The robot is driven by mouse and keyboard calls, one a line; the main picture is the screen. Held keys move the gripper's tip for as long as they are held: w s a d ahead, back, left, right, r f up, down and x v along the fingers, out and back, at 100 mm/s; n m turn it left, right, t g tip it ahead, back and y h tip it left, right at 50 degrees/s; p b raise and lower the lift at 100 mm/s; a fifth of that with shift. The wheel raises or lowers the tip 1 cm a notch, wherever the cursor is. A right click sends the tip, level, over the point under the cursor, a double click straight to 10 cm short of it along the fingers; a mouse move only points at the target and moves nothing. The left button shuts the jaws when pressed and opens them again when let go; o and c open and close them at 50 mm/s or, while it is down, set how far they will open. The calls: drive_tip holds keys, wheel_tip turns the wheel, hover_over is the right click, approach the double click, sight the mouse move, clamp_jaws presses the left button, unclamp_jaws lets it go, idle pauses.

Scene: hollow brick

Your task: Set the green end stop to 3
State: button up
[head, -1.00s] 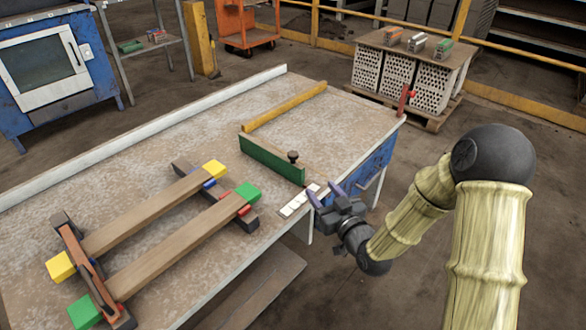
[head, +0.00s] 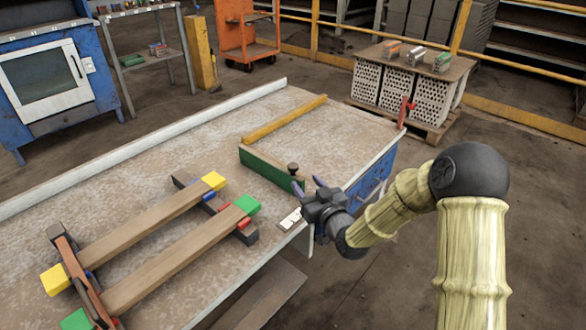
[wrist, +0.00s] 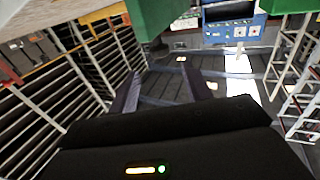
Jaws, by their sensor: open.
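The green end stop (head: 265,166) is a long green bar standing on edge across the workbench, with a dark knob (head: 293,168) near its right end. A white scale plate (head: 291,219) lies at the bench's front edge; its numbers are too small to read and my gripper partly covers that area. My gripper (head: 308,185) is open and empty at the bench edge, its fingertips close to the knob end of the stop. I cannot tell whether they touch it. In the wrist view the green stop (wrist: 165,15) shows at the top, ahead of my open fingers (wrist: 165,90).
A yellow bar (head: 285,118) lies behind the green stop. A wooden frame with yellow and green end blocks (head: 215,181) fills the left of the bench (head: 190,140). A red clamp (head: 404,112) stands at the far right corner.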

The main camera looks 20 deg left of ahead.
sight(295, 169)
drive_tip(key=b+x, duration=0.1)
drive_tip(key=x, duration=0.8)
drive_tip(key=shift+w+a+f, duration=0.1)
drive_tip(key=shift+w+a, duration=0.05)
drive_tip(key=shift+c, duration=0.2)
